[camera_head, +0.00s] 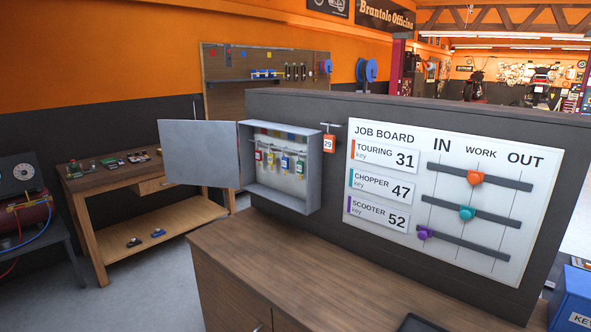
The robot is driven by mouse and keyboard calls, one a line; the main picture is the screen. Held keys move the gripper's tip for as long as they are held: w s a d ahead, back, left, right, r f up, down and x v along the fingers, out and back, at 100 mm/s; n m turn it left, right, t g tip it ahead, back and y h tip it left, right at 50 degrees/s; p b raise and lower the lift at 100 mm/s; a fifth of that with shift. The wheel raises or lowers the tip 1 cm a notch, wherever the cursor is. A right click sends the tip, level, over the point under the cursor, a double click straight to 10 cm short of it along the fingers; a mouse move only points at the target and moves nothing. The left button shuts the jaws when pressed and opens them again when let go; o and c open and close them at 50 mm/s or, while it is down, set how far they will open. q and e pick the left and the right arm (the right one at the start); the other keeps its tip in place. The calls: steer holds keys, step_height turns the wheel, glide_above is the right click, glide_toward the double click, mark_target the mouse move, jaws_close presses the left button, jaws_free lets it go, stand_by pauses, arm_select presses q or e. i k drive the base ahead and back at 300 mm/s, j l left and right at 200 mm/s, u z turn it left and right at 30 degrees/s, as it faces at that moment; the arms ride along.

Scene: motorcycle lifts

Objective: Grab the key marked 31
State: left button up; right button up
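An open grey key cabinet (314,173) is mounted on the dark panel above the wooden counter, its door (198,153) swung out to the left. The job board (460,256) lists Touring key 31 beside an orange stripe. Neither of my grippers is in view.
The wooden counter (250,265) below is mostly clear, with a dark tray (418,324) at its front edge. A blue box (575,295) stands at the lower right. A wooden workbench (115,180) with small parts is at the left, beside a red compressor (25,215).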

mark_target(284, 161)
steer(key=z, duration=0.65)
steer(key=i+j+z, duration=0.15)
steer(key=j+z, duration=0.15)
steer(key=i+j+z, duration=0.25)
steer(key=j+z, duration=0.6)
steer(key=j, duration=0.1)
